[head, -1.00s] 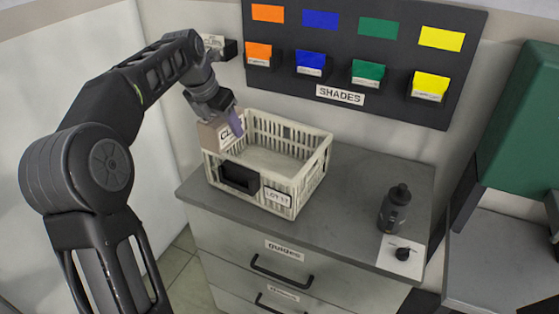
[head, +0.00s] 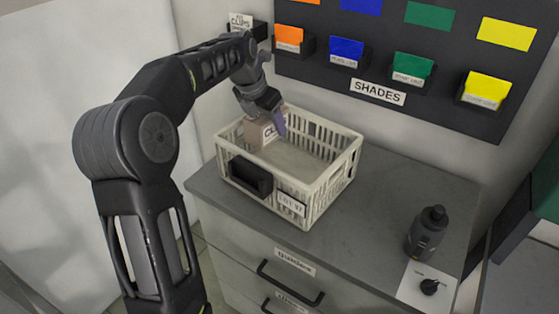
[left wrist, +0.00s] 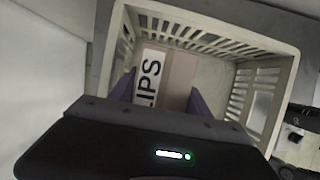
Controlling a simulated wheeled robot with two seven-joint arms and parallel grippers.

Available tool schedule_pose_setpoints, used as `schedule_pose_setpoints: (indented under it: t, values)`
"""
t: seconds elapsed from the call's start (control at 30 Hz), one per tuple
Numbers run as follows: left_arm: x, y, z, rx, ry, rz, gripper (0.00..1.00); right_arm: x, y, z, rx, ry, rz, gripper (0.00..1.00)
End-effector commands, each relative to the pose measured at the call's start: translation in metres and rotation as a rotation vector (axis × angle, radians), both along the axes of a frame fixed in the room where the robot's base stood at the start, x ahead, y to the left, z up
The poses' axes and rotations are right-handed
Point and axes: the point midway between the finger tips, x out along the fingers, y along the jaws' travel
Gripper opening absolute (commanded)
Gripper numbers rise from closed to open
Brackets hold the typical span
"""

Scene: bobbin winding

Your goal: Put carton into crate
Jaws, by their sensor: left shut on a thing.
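My left gripper (head: 272,122) is shut on a brown carton (head: 255,135) with a white "CLIPS" label. I cannot tell whether the carton touches the crate floor. My right gripper is not in view.
A dark bottle (head: 427,232) and a white plate with a black knob (head: 429,287) are on the right of the cabinet top (head: 380,215). A dark shades board (head: 400,60) with coloured card pockets hangs behind. The crate's right part looks empty.

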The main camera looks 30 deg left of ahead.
Motion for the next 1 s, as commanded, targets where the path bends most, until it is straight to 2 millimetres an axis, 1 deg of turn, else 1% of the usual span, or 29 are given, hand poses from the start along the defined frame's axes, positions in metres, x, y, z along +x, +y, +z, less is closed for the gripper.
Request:
schedule_pose_setpoints:
  t: [0.03,0.1,0.23,0.33,0.57,0.63,0.87,1.0]
  values:
    - [-0.001,0.000,-0.010,-0.001,0.004,0.001,0.09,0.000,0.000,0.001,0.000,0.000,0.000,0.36]
    - [-0.001,0.000,-0.023,-0.001,0.004,0.001,0.09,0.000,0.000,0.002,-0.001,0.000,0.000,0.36]
    - [-0.001,0.000,-0.042,-0.001,0.003,0.001,0.09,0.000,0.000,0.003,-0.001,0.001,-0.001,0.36]
    - [0.000,0.000,-0.047,0.000,0.001,0.001,0.09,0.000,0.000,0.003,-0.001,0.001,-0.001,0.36]
    - [0.000,0.000,-0.048,0.000,0.000,0.000,0.09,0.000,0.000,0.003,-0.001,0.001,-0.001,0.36]
    - [0.000,0.000,-0.050,0.000,0.001,0.000,0.09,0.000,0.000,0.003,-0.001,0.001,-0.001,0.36]
    - [-0.001,0.000,-0.080,-0.001,0.003,0.001,0.09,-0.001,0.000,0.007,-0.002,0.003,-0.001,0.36]
    - [0.000,0.000,-0.085,0.001,-0.001,-0.001,0.09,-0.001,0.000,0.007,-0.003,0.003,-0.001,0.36]
